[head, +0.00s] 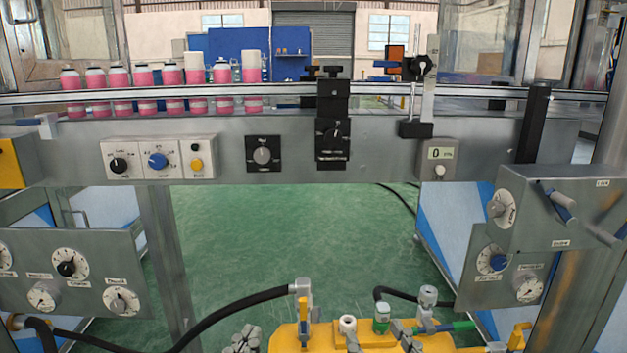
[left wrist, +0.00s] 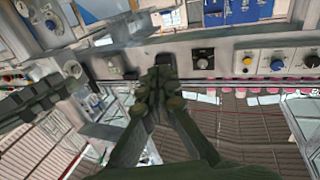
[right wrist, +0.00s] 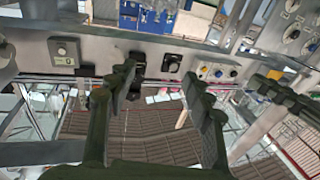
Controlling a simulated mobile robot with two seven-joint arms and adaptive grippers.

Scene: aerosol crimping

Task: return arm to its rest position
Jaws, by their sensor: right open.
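My left gripper (head: 243,341) shows at the bottom of the head view, left of the yellow block. In the left wrist view its dark fingers (left wrist: 160,90) meet in the middle with nothing visible between them. Most of both arms is out of the head view.
Several pink cans (head: 142,76) stand in a row along the rail at the back left. A yellow block (head: 285,340) with fittings and black hoses (head: 235,305) is at the bottom. Grey control boxes stand left (head: 85,245) and right (head: 550,215). Green floor (head: 290,240) shows between them.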

